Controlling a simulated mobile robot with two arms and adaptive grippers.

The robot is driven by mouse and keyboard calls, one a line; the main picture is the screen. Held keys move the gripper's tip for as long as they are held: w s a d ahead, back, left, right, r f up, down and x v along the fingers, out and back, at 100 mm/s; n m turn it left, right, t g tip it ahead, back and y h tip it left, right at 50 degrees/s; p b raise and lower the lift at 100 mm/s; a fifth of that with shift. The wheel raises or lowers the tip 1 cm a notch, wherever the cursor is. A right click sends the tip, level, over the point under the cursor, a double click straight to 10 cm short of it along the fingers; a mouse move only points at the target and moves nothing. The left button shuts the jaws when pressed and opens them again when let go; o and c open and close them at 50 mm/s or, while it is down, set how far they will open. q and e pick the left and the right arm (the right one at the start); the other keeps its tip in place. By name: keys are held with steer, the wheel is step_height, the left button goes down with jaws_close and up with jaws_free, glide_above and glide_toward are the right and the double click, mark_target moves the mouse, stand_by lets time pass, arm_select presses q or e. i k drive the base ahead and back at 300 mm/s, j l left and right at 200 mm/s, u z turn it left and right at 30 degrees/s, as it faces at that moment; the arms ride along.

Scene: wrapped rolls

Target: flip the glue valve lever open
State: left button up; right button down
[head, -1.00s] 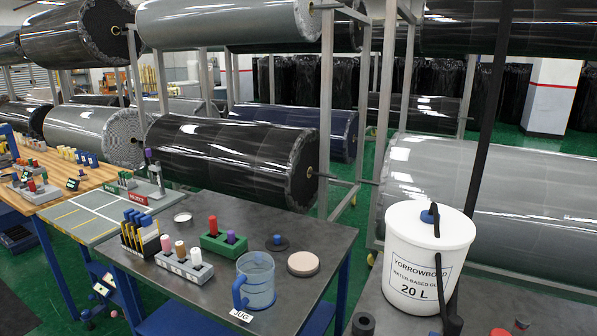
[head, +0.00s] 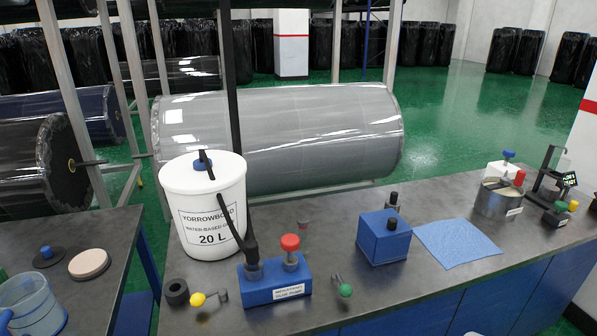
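A lever with a yellow ball knob (head: 197,299) is at the counter's front left. A second lever with a green ball knob (head: 345,290) is to the right of a blue block (head: 275,282) with a red knob and a small label. I cannot tell from the frame which lever is the glue valve's, or whether either is open. A white 20 L glue bucket (head: 204,205) stands behind, upright and lidded. Neither of my grippers shows.
A black ring (head: 176,291) lies left of the yellow knob. A blue box (head: 384,238), a blue cloth (head: 457,248) and a metal pot (head: 498,199) are farther right on the counter. The left table holds a clear blue jug (head: 32,303). A large grey roll (head: 280,135) lies behind.

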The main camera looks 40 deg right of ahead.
mark_target(346, 290)
steer(key=z, duration=1.75)
steer(key=k+l+u, duration=0.25)
steer(key=j, duration=0.1)
